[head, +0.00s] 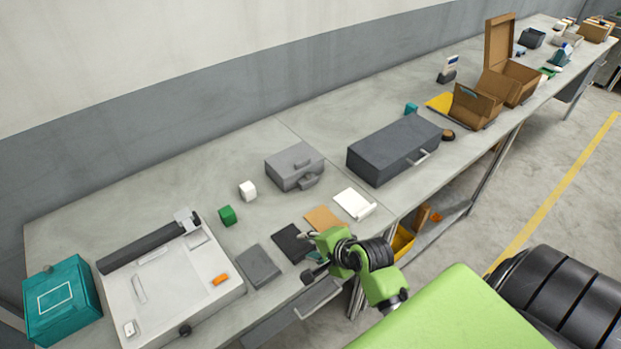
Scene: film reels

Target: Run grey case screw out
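A small grey case (294,166) with a handle and latch parts on its front stands on the long bench, left of a larger dark grey case (393,149). I cannot make out a screw on either case at this size. My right gripper (313,256) is over the front edge of the bench, in front of the small grey case and apart from it. Its fingers are small and partly hidden by the green and black wrist, so I cannot tell whether they are open. My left gripper is not in view.
A white device (203,264) with a dark bar and a teal box (62,302) stand at the left. Open cardboard boxes (522,82) stand farther right.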

